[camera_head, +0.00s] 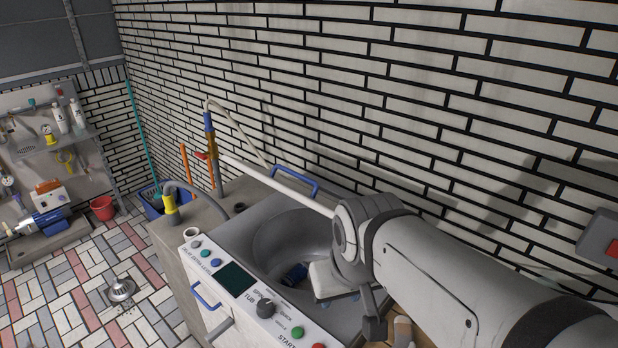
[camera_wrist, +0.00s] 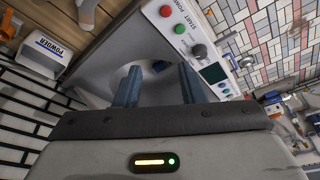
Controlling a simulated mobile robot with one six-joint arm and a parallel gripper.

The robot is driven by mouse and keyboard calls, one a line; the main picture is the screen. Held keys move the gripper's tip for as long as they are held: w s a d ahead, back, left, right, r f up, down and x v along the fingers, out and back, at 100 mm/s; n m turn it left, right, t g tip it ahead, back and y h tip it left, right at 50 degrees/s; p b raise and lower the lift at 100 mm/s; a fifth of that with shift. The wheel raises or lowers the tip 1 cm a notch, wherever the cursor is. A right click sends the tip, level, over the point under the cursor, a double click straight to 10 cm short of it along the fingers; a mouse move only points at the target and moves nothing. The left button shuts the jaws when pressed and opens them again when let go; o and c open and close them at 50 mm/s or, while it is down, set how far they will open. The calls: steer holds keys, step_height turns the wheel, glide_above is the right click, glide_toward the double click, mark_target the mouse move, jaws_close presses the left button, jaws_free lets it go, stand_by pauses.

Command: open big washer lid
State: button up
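The big washer (camera_head: 183,275) stands against the tiled wall with a white control panel (camera_head: 215,270) along its front edge. Its grey tub (camera_head: 270,243) is visible behind the panel, with no lid across the visible part. A blue handle (camera_head: 296,178) stands at the washer's back edge; whether it belongs to the lid is unclear. My gripper (camera_wrist: 157,84) is over the tub, fingers apart and empty. In the wrist view a small blue thing (camera_wrist: 159,66) shows in a dark round opening between the fingertips. My arm hides the washer's right part.
A hose (camera_head: 188,187) with a yellow end and a blue-and-brown upright wand (camera_head: 211,135) stand at the washer's left back. Another blue handle (camera_head: 205,297) is on the front. A white powder box (camera_wrist: 50,55) is near the wall. Floor at left is mostly free.

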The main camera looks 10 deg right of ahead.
steer(key=shift+w+a, duration=0.1)
steer(key=shift+w, duration=0.25)
steer(key=shift+r, duration=0.1)
